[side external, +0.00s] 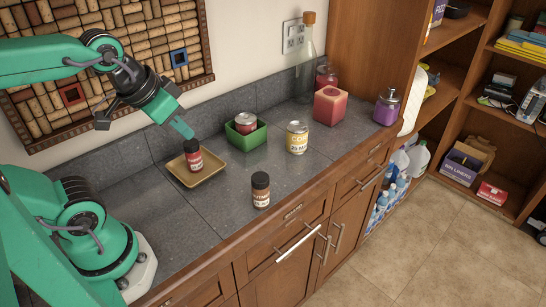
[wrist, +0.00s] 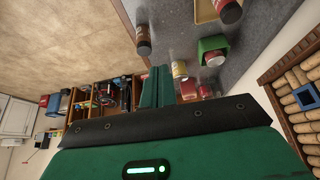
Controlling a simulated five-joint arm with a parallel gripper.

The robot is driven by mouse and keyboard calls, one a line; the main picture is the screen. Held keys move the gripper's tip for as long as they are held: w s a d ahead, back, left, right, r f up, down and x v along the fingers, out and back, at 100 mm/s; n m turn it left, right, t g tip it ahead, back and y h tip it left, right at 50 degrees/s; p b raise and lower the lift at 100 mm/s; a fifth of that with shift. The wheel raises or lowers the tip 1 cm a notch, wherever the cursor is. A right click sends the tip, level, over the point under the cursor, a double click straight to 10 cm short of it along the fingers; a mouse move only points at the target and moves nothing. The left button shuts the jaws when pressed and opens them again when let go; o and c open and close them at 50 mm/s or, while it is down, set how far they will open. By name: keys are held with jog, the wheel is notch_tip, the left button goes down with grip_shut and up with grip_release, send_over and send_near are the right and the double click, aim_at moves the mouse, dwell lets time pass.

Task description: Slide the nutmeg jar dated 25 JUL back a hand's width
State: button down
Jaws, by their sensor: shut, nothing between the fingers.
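A brown jar with a black lid (side external: 260,190) stands upright near the counter's front edge; its label seems to read nutmeg, but I cannot read a date. It also shows in the wrist view (wrist: 143,40). A second jar, with a black lid and red label (side external: 194,156), stands in a tan tray (side external: 172,176); its wording is too small to read. It is partly in the wrist view (wrist: 229,11). My gripper (side external: 187,134) is shut and empty, raised above the back of the tray, apart from both jars. Its closed fingers also show in the wrist view (wrist: 157,72).
A green bin (side external: 246,139) holding a can stands right of the tray. Counter behind the brown jar is bare.

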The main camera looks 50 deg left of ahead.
jog(key=shift+w, duration=0.1)
jog(key=m+g, duration=0.3)
jog(key=m, duration=0.7)
send_over(261, 191)
jog(key=s+a, duration=0.1)
jog(key=s, duration=0.3)
jog(key=s+x, duration=0.1)
jog(key=x, duration=0.3)
jog(key=w+d+f+m+g, duration=0.2)
jog(key=w+d+f+m, duration=0.3)
jog(key=d+f+m, duration=0.2)
jog(key=shift+w+f+m+g, duration=0.3)
jog(key=shift+f+m, duration=0.2)
jog(key=shift+f, duration=0.4)
jog(key=shift+s+f, duration=0.1)
jog(key=shift+a+f, duration=0.7)
jog(key=shift+f, duration=0.9)
jog(key=shift+a+f, duration=0.7)
jog(key=shift+f, duration=0.95)
jog(key=shift+a+f, duration=0.7)
jog(key=shift+f, duration=0.9)
